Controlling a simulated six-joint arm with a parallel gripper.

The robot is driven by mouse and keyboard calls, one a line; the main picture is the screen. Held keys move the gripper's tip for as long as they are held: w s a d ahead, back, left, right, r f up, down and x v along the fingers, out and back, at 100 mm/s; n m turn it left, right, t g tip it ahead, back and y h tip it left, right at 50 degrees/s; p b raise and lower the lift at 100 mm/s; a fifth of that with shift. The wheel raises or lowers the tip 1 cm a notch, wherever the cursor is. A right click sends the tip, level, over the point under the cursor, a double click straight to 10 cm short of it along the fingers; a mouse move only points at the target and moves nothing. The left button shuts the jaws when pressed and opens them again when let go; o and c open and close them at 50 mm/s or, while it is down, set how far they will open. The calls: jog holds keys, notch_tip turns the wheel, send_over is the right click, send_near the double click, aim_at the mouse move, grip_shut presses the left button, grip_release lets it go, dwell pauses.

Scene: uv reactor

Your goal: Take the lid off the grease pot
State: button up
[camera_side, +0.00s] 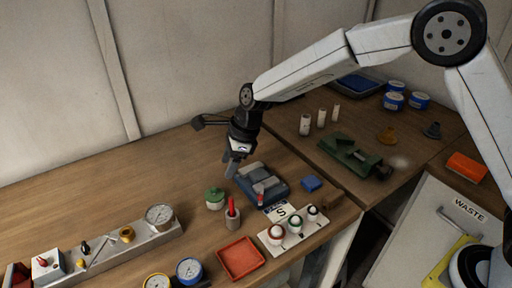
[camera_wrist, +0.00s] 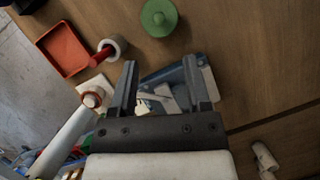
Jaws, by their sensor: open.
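The grease pot (camera_side: 214,204) is a small pale pot on the wooden bench, with a round green lid (camera_side: 214,193) that has a knob on top. The lid is on the pot. In the wrist view the green lid (camera_wrist: 160,17) shows at the top edge, beyond my fingertips. My gripper (camera_side: 231,172) points down, above the bench and slightly right of the pot in the side view. It is open and empty, with a clear gap between its fingers in the wrist view (camera_wrist: 160,66). It is apart from the pot.
A holder with a red stick (camera_side: 232,218) stands close in front of the pot. A red tray (camera_side: 240,259) and a white card with knobs (camera_side: 267,238) lie nearer the front. Bench behind the pot is clear.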

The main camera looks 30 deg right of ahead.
aim_at(214, 187)
jog(key=shift+w+a+m, duration=0.15)
jog(key=shift+a+m, duration=0.25)
jog(key=shift+a, duration=0.1)
jog(key=shift+f, duration=0.1)
jog(key=shift+x, duration=3.85)
grip_shut()
